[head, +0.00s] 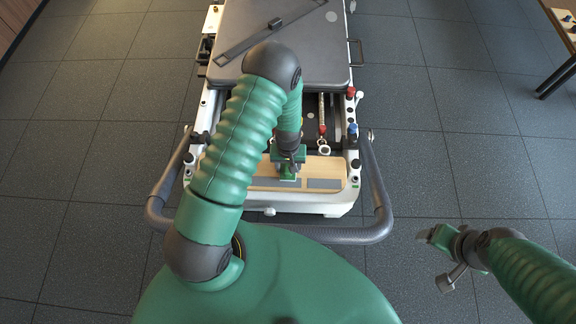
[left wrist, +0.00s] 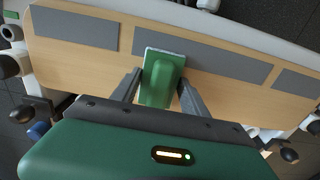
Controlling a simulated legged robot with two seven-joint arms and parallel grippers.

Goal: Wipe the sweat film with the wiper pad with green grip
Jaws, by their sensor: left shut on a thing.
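The wiper pad with green grip (head: 288,176) is at the near end of the reformer, over a light wooden board (head: 238,172). My left gripper (head: 287,163) is above it, with its fingers on both sides of the green grip. In the left wrist view the grip (left wrist: 163,82) sits between the fingers, and a thin pale pad edge shows at its far end. The pad is at or just above a grey panel; contact is unclear. A faint round grey patch (head: 331,16) on the dark carriage top may be the sweat film. My right gripper (head: 428,237) is over the floor at right, its jaw opening unclear.
The dark padded carriage (head: 300,62) carries a long dark bar (head: 262,36). A grey tubular rail (head: 376,190) curves around the reformer's near end. Red and blue knobs stand at its right side. A table (head: 566,28) is at top right.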

